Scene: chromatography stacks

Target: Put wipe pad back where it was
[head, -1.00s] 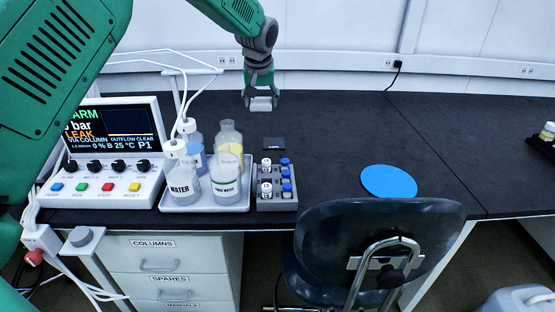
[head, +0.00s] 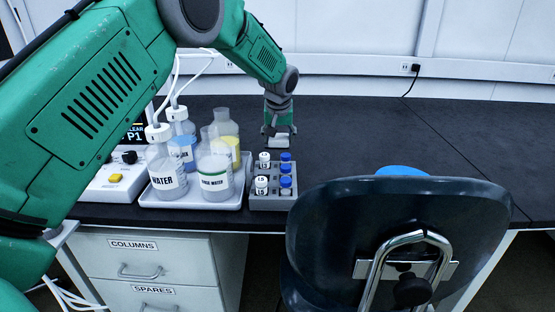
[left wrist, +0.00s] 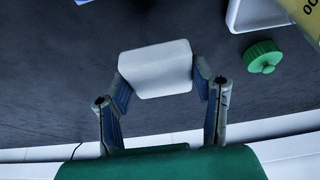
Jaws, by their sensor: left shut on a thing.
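The wipe pad is a pale grey-white block (head: 279,141), seen in the head view just behind the vial rack. My left gripper (head: 279,132) points down and is shut on it. In the left wrist view the pad (left wrist: 155,69) sits between the two fingers of my left gripper (left wrist: 160,82), with dark bench top behind it. I cannot tell whether the pad touches the bench. The small dark square seen earlier behind the rack does not show now. My right gripper is not in view.
The vial rack (head: 271,203) stands directly in front of the pad. A white tray (head: 194,202) of bottles with tubing is to its left. A green cap (left wrist: 262,56) lies on the bench in the wrist view. A chair (head: 390,225) hides most of a blue disc (head: 402,171). The bench at back right is clear.

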